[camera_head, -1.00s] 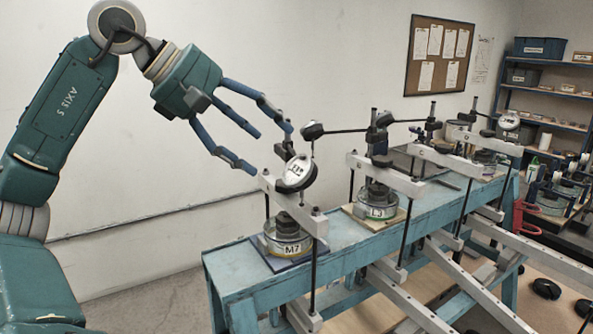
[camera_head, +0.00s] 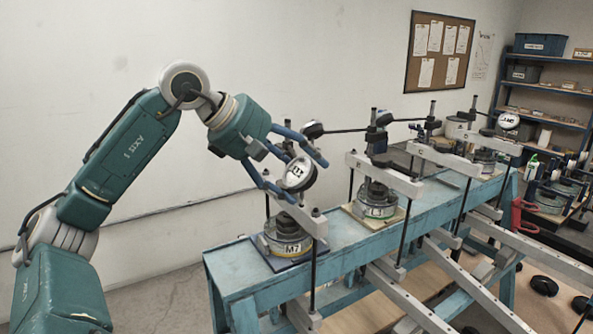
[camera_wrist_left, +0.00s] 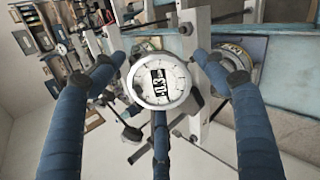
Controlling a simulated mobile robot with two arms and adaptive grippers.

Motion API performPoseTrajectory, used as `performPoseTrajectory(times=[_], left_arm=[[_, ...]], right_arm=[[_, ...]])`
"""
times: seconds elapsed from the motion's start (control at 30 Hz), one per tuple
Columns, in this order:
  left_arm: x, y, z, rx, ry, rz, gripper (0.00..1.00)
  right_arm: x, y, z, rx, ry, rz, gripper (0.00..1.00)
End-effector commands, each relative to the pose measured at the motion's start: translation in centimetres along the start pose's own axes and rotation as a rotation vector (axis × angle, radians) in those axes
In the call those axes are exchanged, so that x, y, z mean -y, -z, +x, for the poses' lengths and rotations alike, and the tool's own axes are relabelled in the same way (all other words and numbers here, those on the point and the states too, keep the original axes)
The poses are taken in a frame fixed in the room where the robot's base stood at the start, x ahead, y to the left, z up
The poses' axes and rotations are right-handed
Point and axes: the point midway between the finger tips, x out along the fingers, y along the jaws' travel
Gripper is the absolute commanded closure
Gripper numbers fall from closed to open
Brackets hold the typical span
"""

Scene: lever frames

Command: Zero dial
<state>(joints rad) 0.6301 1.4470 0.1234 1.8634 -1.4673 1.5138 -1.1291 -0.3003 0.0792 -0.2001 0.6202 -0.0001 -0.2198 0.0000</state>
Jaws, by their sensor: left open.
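The dial (camera_head: 299,174) is a round white-faced gauge with a dark label, mounted above the near lever fixture marked M7 (camera_head: 290,248). In the left wrist view the dial (camera_wrist_left: 160,82) faces me, and its dark label seems to read -0.3. My left gripper (camera_head: 307,177) is open, with blue jointed fingers spread around the dial. In the left wrist view two fingers (camera_wrist_left: 172,75) stand left and right of the dial, and a third comes up below it. Whether any finger touches the dial I cannot tell. My right gripper is not in view.
A blue bench (camera_head: 236,282) carries the fixtures in a row. A second fixture marked L1 (camera_head: 379,210) stands behind the first, and another dial (camera_head: 508,121) is farther back. Grey lever bars (camera_head: 385,175) and thin black rods crowd the area. The wall side at left is clear.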

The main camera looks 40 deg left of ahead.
Motion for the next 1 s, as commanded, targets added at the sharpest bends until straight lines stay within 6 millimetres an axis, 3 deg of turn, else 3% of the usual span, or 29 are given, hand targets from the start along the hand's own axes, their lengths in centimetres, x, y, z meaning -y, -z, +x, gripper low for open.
performPoseTrajectory(times=[0.07, 0.2, 0.3, 1.0], left_arm=[[0.02, 0.0, 0.0, 0.0, 0.0, 0.0, 0.29], [0.02, -0.01, -0.01, 0.0, 0.001, 0.0, 0.57], [0.04, -0.01, 0.0, 0.001, 0.001, 0.001, 0.72], [0.14, -0.03, 0.08, 0.002, 0.002, -0.137, 0.73]], right_arm=[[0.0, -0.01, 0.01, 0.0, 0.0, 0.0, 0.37], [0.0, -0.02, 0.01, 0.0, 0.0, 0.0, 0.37], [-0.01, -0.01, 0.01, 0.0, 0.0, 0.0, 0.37], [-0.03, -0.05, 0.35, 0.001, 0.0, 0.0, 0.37]])
